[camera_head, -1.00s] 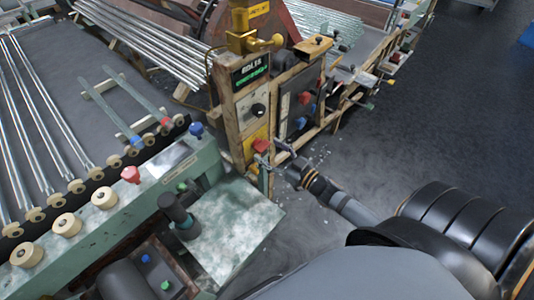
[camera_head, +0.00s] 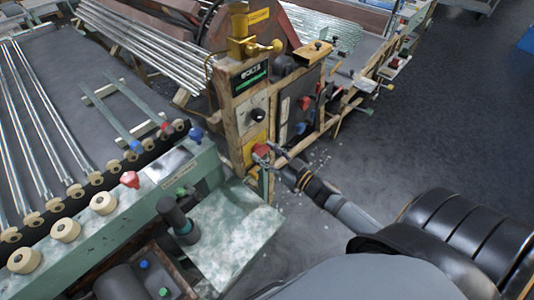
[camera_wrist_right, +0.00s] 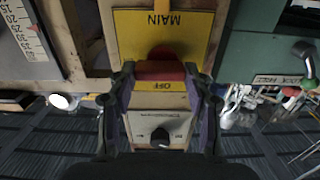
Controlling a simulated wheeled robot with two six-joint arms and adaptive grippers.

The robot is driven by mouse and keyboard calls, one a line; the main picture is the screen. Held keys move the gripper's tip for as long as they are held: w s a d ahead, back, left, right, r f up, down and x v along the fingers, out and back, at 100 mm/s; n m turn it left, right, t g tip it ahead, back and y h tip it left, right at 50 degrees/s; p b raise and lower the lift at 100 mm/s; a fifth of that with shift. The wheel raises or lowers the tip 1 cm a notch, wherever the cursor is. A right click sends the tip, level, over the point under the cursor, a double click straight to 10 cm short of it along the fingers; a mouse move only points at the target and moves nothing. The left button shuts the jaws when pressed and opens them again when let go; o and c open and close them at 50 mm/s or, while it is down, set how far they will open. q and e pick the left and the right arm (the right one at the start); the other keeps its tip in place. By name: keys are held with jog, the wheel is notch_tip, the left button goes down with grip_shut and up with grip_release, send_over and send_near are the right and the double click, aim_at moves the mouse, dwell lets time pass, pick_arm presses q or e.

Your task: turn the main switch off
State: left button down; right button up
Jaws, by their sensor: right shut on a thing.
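The main switch is a red handle (camera_head: 261,150) on a yellow plate, low on the wooden-framed control post. In the right wrist view the red handle (camera_wrist_right: 160,69) sits between my right fingers, under the yellow plate (camera_wrist_right: 185,22) marked MAIN, which appears upside down. A yellow OFF label (camera_wrist_right: 160,86) shows beside the handle. My right gripper (camera_head: 268,156) is at the switch, with its fingers (camera_wrist_right: 160,95) on both sides of the handle and shut on it. The handle's exact angle is hard to tell. My left gripper is not in view.
A black knob (camera_head: 258,115) sits above the switch on the same post. A dark box (camera_head: 299,104) with red and blue knobs stands to its right. Open floor lies right.

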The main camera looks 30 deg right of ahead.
jog(key=shift+n, duration=0.3)
jog(key=n+p, duration=0.1)
jog(key=n, duration=0.2)
jog(key=shift+r+p, duration=0.15)
jog(key=shift+p, duration=0.25)
jog(key=n+p, duration=0.1)
jog(key=n, duration=0.3)
jog(key=shift+a+n, duration=0.15)
jog(key=shift+n, duration=0.15)
jog(key=n, duration=0.4)
jog(key=shift+s+a, duration=0.1)
jog(key=n, duration=0.5)
jog(key=shift+f+n, duration=0.2)
jog(key=shift+n, duration=0.2)
jog(key=o, duration=1.2)
jog(key=shift+a, duration=0.1)
jog(key=shift+c, duration=0.2)
